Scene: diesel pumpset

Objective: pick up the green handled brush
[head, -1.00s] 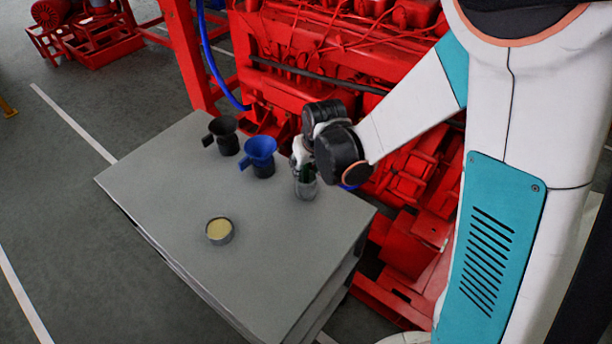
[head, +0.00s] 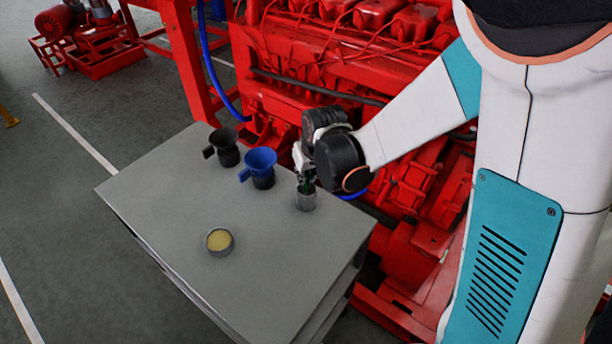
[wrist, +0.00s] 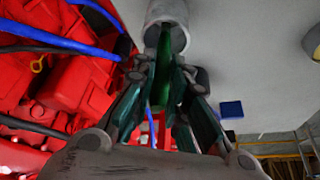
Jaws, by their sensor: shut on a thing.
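The green handled brush (wrist: 166,70) stands with its lower end in a grey cup (head: 306,200) on the grey table. In the wrist view the cup (wrist: 167,22) is at the top, and the green handle runs from its mouth down between my fingers. My gripper (head: 305,180) is shut on the green handle just above the cup. In the head view only a little dark green shows between gripper and cup. The brush's lower end is hidden inside the cup, and my wrist covers its upper part.
A blue funnel-like vessel (head: 261,165) and a black one (head: 225,147) stand left of the cup. A round tin with yellowish contents (head: 219,242) is nearer the front of the table (head: 150,200). The red engine (head: 330,60) rises close behind. The table's left front is clear.

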